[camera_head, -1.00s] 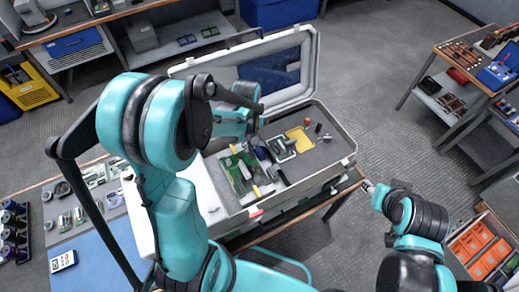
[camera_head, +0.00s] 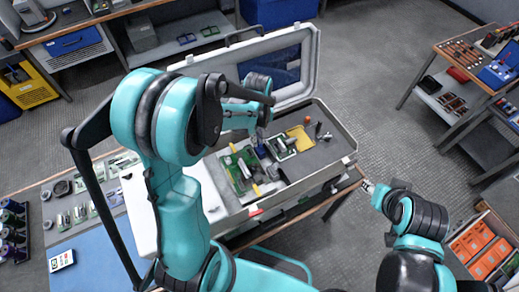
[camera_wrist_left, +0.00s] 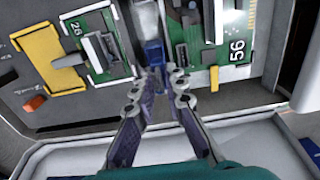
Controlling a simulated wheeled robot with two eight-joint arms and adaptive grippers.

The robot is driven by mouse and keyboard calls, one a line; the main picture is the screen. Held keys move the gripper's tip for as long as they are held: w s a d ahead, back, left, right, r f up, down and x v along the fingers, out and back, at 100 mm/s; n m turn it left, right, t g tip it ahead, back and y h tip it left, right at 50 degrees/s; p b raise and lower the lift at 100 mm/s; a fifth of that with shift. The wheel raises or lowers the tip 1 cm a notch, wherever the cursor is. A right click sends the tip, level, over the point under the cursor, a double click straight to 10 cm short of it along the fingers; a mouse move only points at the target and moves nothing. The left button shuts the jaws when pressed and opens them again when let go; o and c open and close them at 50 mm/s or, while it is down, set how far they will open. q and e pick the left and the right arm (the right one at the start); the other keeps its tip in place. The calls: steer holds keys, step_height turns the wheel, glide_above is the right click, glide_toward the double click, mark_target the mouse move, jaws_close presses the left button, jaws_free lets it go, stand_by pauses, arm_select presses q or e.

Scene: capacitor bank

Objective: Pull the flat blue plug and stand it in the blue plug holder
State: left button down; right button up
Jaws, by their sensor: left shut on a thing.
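My left gripper (camera_head: 262,136) reaches down into the open grey case (camera_head: 330,150). In the left wrist view its two fingers (camera_wrist_left: 167,75) are close together, shut on the flat blue plug, which is mostly hidden between the tips. A blue holder (camera_wrist_left: 153,52) stands just beyond the fingertips, between the green board marked 26 and the green board marked 56. It shows as a dark blue patch in the head view (camera_head: 262,151). I cannot tell whether the plug touches the holder. My right gripper (camera_head: 368,187) is right of the case, small and unclear.
The board marked 56 (camera_wrist_left: 237,50) and the board marked 26 (camera_wrist_left: 100,45) flank the holder closely. A yellow piece (camera_wrist_left: 50,55) lies beside board 26. The raised case lid (camera_head: 305,65) stands behind. The grey foam at the case's right is mostly clear.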

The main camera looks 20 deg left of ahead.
arm_select(q)
steer(key=shift+w+d, duration=0.15)
steer(key=shift+d, duration=0.05)
steer(key=shift+f, duration=0.2)
steer(key=shift+f+b, duration=0.95)
steer(key=shift+b, duration=0.1)
steer(key=shift+f+b, duration=0.75)
steer(key=shift+f, duration=0.05)
stand_by(0.4)
steer(key=c, duration=1.5)
jaws_free()
